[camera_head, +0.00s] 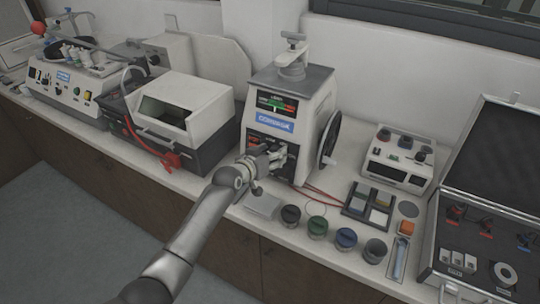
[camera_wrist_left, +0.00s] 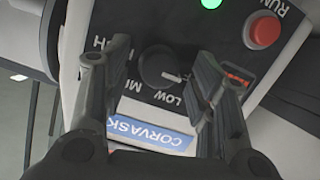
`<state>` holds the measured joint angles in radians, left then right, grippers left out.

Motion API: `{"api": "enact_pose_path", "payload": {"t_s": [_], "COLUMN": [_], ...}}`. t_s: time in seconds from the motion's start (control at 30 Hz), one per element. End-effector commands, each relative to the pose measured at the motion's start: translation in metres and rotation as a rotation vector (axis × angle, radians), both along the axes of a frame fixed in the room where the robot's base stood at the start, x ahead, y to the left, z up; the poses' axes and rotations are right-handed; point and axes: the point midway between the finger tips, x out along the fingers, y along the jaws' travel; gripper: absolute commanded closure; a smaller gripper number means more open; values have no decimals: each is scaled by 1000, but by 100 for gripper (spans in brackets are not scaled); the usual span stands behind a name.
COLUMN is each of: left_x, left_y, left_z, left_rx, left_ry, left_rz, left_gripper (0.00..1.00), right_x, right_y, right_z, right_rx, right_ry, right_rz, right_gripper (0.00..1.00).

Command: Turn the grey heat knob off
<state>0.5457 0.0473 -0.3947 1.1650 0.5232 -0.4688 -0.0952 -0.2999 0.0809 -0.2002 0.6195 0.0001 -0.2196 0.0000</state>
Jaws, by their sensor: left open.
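The heat knob (camera_wrist_left: 158,67) is a round dark grey dial in the left wrist view, on a black panel with LOW, MID and HIGH lettering partly covered by my fingers. A white mark at its lower right edge lies near LOW, but its exact setting is unclear. My left gripper (camera_wrist_left: 158,72) is open, with one finger on each side of the knob; contact cannot be told. In the head view the left gripper (camera_head: 270,156) is at the front of the mounting press (camera_head: 318,98) and hides the knob. My right gripper is not in view.
Beside the knob are a red button (camera_wrist_left: 264,30) marked RUN and a lit green lamp (camera_wrist_left: 210,3). The press has a black handwheel (camera_head: 328,140) on its right side. Several small jars (camera_head: 317,227) and a sample tray (camera_head: 369,204) stand on the counter to the right.

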Motion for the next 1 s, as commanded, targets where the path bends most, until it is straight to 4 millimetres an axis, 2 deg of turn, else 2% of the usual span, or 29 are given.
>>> {"api": "enact_pose_path", "payload": {"t_s": [0.27,0.8,1.0], "left_x": [-13,-79,-95], "left_y": [8,41,50], "left_z": [5,33,39], "left_rx": [0,2,1], "left_ry": [-1,-1,1], "left_rz": [0,0,1], "left_gripper": [47,47,47], "right_x": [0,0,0], "right_y": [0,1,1], "right_z": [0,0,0], "right_rx": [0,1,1], "right_ry": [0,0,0], "right_rz": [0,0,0], "right_gripper": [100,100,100]}}
